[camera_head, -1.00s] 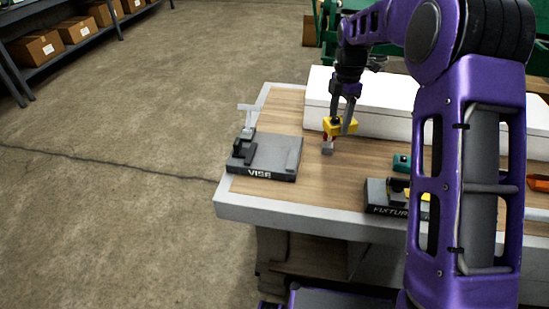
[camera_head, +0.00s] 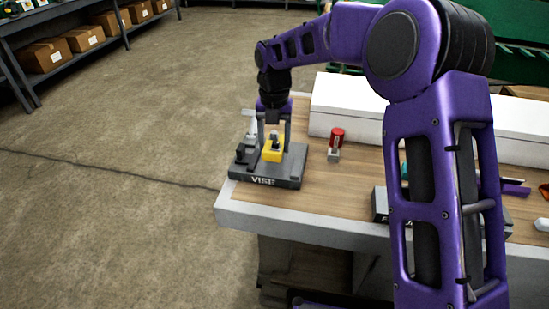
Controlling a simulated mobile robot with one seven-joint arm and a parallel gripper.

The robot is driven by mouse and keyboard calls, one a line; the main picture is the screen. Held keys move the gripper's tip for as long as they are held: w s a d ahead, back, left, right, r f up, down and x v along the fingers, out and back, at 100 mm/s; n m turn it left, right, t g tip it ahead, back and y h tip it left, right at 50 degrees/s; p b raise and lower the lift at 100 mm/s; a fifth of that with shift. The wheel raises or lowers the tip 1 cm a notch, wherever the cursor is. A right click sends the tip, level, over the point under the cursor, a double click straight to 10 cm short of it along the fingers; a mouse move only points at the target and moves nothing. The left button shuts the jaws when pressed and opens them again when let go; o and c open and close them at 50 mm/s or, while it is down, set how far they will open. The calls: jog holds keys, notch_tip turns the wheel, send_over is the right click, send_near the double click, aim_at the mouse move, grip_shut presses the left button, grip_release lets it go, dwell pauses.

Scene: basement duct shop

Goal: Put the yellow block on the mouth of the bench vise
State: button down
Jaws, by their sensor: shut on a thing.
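The grey bench vise (camera_head: 293,170), labelled VISE, sits at the left front corner of the wooden bench. The yellow block (camera_head: 272,154) is over the middle of the vise, between its left jaw and the right side of its base. My gripper (camera_head: 273,146) points down and is shut on the yellow block, with a finger on either side. I cannot tell whether the block touches the vise. The block's underside is hidden.
A red can-like thing (camera_head: 337,136) and a small grey block (camera_head: 333,155) are right of the vise. A long white box (camera_head: 350,105) lines the back. A dark fixture (camera_head: 380,205) is partly hidden behind my arm. Bare wood (camera_head: 325,190) lies in front.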

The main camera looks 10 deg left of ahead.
aim_at(274, 166)
jog(key=shift+f+b, duration=0.35)
jog(key=shift+f, duration=1.95)
jog(key=shift+f, duration=0.1)
jog(key=shift+c, duration=1.9)
grip_release()
notch_tip(274, 166, up, 12)
jog(key=shift+r+p, duration=0.1)
jog(key=shift+p, duration=0.9)
